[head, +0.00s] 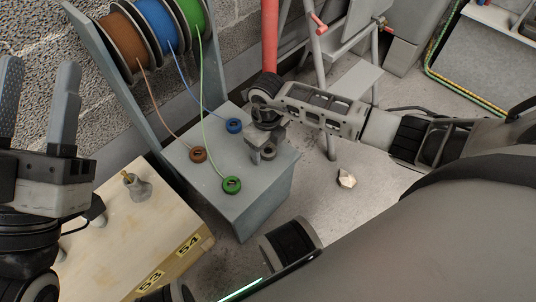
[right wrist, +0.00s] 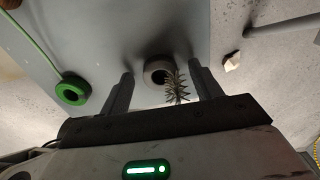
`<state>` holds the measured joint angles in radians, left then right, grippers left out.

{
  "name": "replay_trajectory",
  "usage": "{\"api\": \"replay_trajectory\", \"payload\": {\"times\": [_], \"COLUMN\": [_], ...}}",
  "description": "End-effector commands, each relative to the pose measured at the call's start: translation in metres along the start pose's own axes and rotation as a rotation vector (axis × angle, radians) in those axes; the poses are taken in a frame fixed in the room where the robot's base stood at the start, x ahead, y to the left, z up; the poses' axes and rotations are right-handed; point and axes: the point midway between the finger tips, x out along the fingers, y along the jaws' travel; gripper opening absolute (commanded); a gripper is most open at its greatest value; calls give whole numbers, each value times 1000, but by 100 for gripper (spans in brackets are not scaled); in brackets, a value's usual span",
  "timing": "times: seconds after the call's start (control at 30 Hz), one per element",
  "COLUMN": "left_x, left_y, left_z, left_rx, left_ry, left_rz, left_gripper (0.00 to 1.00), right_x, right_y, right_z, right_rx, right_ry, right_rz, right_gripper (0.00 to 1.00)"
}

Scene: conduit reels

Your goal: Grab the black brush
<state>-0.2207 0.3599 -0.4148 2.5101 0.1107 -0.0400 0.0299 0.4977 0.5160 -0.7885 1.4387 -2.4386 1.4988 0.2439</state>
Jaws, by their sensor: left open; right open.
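A dark, bristly tuft, which looks like the black brush (right wrist: 177,88), shows in the right wrist view between my right gripper's fingers. It overlaps the edge of a grey ring (right wrist: 160,72) on the grey box. I cannot tell whether the tuft stands in the ring or touches a finger. My right gripper (right wrist: 162,72) is open, with one finger on each side of the ring. In the head view, my right gripper (head: 264,150) hangs over the right part of the box top and hides the tuft. My left gripper (head: 40,66) is open and empty at the far left.
The grey box (head: 255,205) also bears blue (head: 234,125), brown (head: 199,154) and green (head: 232,185) rings, with cords running to the reels (head: 155,25) above. A wooden crate (head: 110,255) with a small grey fitting (head: 138,188) stands left. A red pole (head: 270,35) rises behind.

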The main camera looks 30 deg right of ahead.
Motion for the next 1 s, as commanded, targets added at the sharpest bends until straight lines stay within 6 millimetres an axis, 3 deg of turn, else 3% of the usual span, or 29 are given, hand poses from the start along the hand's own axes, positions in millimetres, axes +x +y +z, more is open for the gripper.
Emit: {"api": "replay_trajectory", "payload": {"times": [0.23,0.4,0.83,1.0], "left_x": [1,1,3,-7], "left_y": [0,0,-1,-2], "left_z": [-2,-2,-4,22], "left_rx": [13,11,-12,-181], "left_ry": [12,11,-5,-181], "left_rz": [4,4,2,-64], "left_gripper": [45,45,45,45], "right_x": [1,1,-6,-29], "right_y": [0,0,-1,-2], "right_z": [0,0,0,1], "right_rx": [0,0,1,0], "right_ry": [0,0,-1,-2], "right_rz": [-1,-1,-1,-4], "right_gripper": [64,19,19,18]}}
